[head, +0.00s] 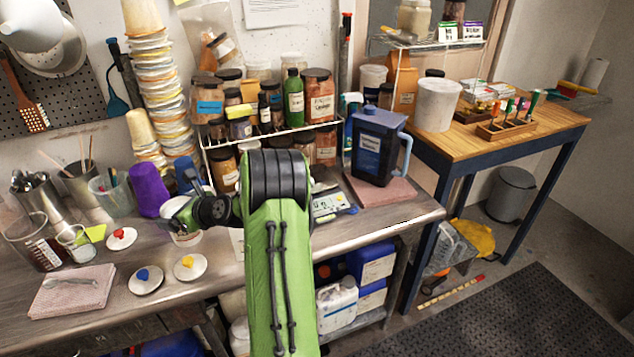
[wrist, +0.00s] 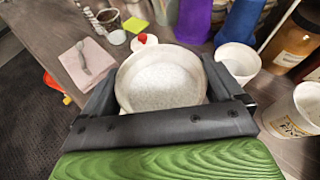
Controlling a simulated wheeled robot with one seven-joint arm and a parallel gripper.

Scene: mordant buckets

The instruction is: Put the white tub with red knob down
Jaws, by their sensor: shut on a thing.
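My gripper (wrist: 162,100) is shut on a white tub (wrist: 127,84), with one dark finger on each side of it. The tub is open at the top and a pale, grainy surface shows inside it. In the head view my gripper (head: 190,212) is over the bench, and part of a white tub (head: 186,239) shows below it. A white lid with a red knob (head: 122,238) lies apart on the bench; it also shows beyond the tub in the wrist view (wrist: 144,42). I cannot tell whether the held tub touches the bench.
Lids with blue (head: 146,280) and yellow (head: 190,267) knobs lie in front on the metal bench (head: 235,275). A pink cloth (head: 72,291) is at left. Another white tub (wrist: 238,62) and a labelled tub (wrist: 294,110) stand close at right. A purple cup (head: 149,190) is behind.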

